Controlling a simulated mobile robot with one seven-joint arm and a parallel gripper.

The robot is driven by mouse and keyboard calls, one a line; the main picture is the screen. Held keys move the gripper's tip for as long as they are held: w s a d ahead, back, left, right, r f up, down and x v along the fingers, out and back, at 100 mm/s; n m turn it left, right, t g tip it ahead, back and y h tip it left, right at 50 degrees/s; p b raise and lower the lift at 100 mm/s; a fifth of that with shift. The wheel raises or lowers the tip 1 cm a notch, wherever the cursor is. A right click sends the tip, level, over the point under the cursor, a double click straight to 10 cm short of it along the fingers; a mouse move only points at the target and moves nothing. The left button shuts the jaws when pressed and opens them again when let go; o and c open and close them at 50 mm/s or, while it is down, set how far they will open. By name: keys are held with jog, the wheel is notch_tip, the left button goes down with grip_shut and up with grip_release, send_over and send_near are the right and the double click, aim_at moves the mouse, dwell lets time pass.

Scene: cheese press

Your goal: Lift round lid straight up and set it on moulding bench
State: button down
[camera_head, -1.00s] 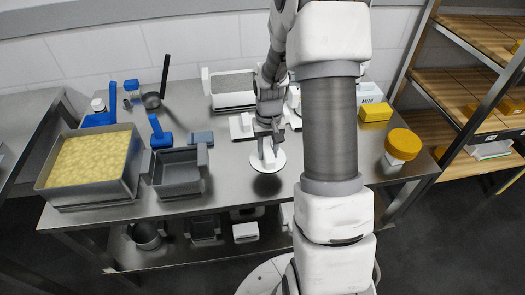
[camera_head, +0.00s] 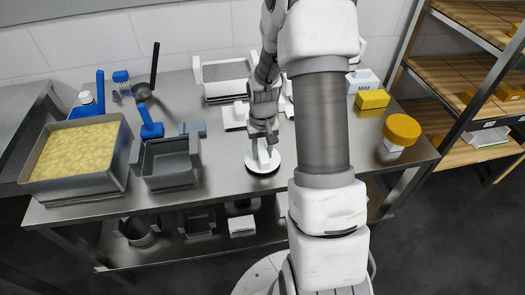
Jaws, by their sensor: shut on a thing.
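The round lid (camera_head: 252,165) is a white disc with an upright grip piece at its middle. It is at the front middle of the steel moulding bench (camera_head: 225,178), level and on the bench top or very close above it. I cannot tell if it touches fully. My gripper (camera_head: 263,147) points down and is shut on the lid's grip piece. The fingertips are small and partly hidden against the lid.
A grey empty box (camera_head: 170,165) and a curd-filled tray (camera_head: 78,160) stand to the left. Blue tools (camera_head: 151,122) lie behind them. A yellow block (camera_head: 372,99) and a yellow-topped round tub (camera_head: 402,130) stand right. Bare bench lies between box and lid.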

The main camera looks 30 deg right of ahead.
jog(key=shift+f, duration=0.45)
jog(key=shift+c, duration=2.2)
grip_release()
jog(key=shift+r, duration=0.1)
jog(key=shift+r+p, duration=2)
jog(key=shift+r, duration=1)
